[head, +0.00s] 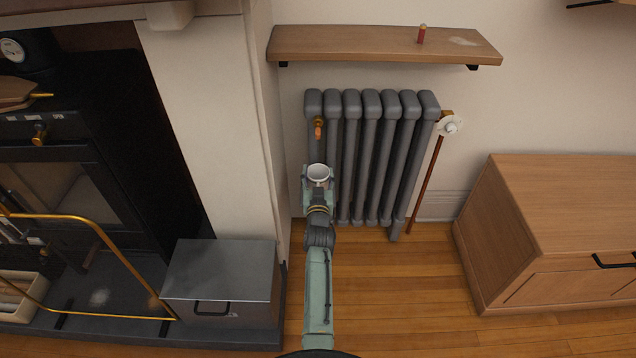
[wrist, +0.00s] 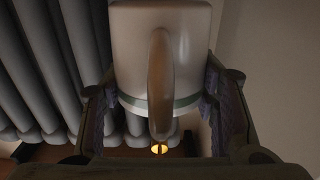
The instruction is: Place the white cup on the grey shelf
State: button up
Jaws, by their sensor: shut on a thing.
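The white cup (head: 319,172) is at the end of my arm, in front of the radiator in the head view. My gripper (head: 318,186) is shut on it. In the wrist view the cup (wrist: 130,55) is between the two fingers of my gripper (wrist: 160,105), with its handle toward the camera and a green band near its base. It looks about upright. The only wall shelf seen whole is wooden brown (head: 350,44), not grey; it is above the radiator, apart from the cup. A small red-brown object (head: 422,34) stands on its right half.
A grey radiator (head: 372,150) is right behind my gripper. A grey metal box (head: 222,270) and a stove with a brass rail (head: 95,225) are at the left. A wooden cabinet (head: 560,205) is at the right. The shelf's left half is bare.

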aim_at(318, 175)
jog(key=shift+w+b, duration=0.3)
jog(key=shift+w, duration=0.4)
notch_tip(318, 175, down, 3)
jog(key=b, duration=0.2)
jog(key=shift+s+f+b, duration=0.15)
jog(key=shift+f+b, duration=0.05)
jog(key=shift+b, duration=0.15)
jog(key=shift+f+b, duration=0.3)
jog(key=o, duration=1.3)
jog(key=shift+r, duration=0.1)
